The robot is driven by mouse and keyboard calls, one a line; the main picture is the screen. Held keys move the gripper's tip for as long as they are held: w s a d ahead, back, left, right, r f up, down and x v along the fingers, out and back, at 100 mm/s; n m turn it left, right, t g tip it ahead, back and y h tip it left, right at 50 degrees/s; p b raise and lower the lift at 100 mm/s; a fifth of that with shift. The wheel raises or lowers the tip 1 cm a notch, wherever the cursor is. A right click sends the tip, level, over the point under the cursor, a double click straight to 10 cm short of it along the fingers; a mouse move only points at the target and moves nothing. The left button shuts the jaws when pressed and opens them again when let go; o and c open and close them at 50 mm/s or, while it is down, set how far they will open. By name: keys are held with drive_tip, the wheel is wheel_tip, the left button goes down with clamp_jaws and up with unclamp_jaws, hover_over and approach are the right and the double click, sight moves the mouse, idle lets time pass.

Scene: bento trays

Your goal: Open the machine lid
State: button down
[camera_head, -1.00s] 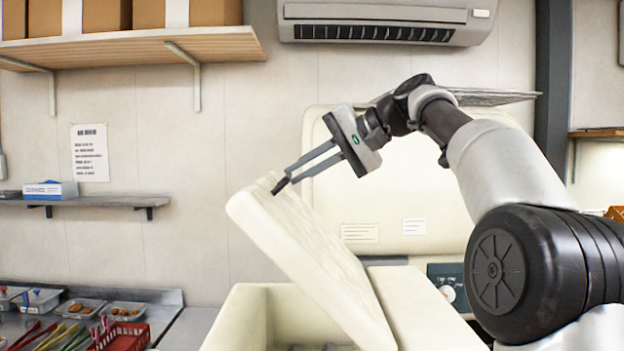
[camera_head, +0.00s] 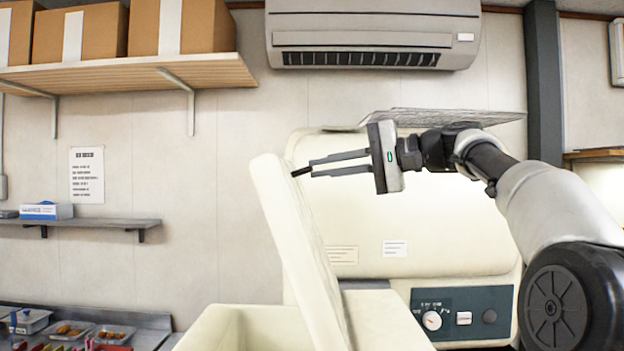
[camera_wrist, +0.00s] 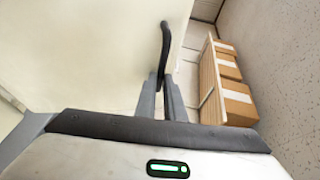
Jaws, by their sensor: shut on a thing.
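The cream machine lid (camera_head: 292,235) stands steeply raised over the cream machine body (camera_head: 235,322) in the head view, tilted a little to the left. My gripper (camera_head: 304,172) reaches in from the right and is shut at the lid's upper edge. In the wrist view, the fingers of my gripper (camera_wrist: 166,95) are closed around a dark curved handle (camera_wrist: 165,48), which stands by the pale lid surface (camera_wrist: 90,50). The handle is mostly hidden in the head view.
A second cream machine (camera_head: 420,235) with a control panel (camera_head: 463,314) stands behind. A wooden shelf with boxes (camera_head: 130,72) hangs at the upper left, a lower shelf (camera_head: 90,223) below it. Food trays (camera_head: 68,331) lie at the lower left. An air conditioner (camera_head: 375,35) is above.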

drive_tip(key=shift+d+r+m+y+b, duration=0.15)
drive_tip(key=shift+d+y+b, duration=0.3)
drive_tip(key=shift+d, duration=0.95)
drive_tip(key=shift+d+m+y+b, duration=0.3)
drive_tip(key=shift+d+y, duration=0.25)
drive_tip(key=shift+d, duration=0.8)
drive_tip(key=c, duration=1.8)
unclamp_jaws()
drive_tip(key=shift+t, duration=0.4)
drive_tip(key=shift+c, duration=0.2)
drive_tip(key=v, duration=1.7)
drive_tip(key=shift+d, duration=0.25)
drive_tip(key=shift+r, duration=0.1)
